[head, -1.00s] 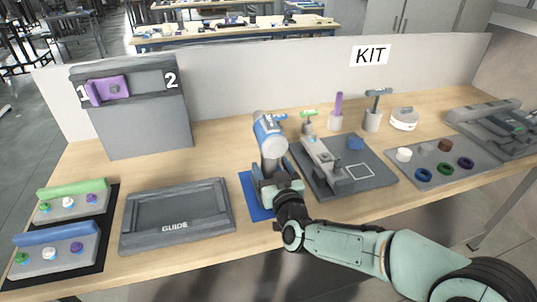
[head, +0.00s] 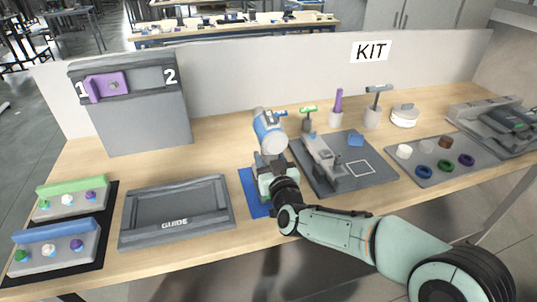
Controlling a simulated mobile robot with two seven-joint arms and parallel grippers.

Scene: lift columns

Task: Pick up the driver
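The driver (head: 269,132), a blue and white tool, stands over a blue mat (head: 250,187) in the head view, its head up and slightly tilted. My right gripper (head: 268,163) is at the driver's lower part, on the near side. The wrist and gripper body hide the fingertips and the lower handle, so I cannot tell whether the fingers are closed on it. My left gripper is not in view.
The grey GUIDE tray (head: 130,226) lies left of the mat. A dark board with a grey fixture (head: 320,155) is close on the right. Cups with tools (head: 371,119) stand behind it. A grey panel (head: 140,125) stands at the back left.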

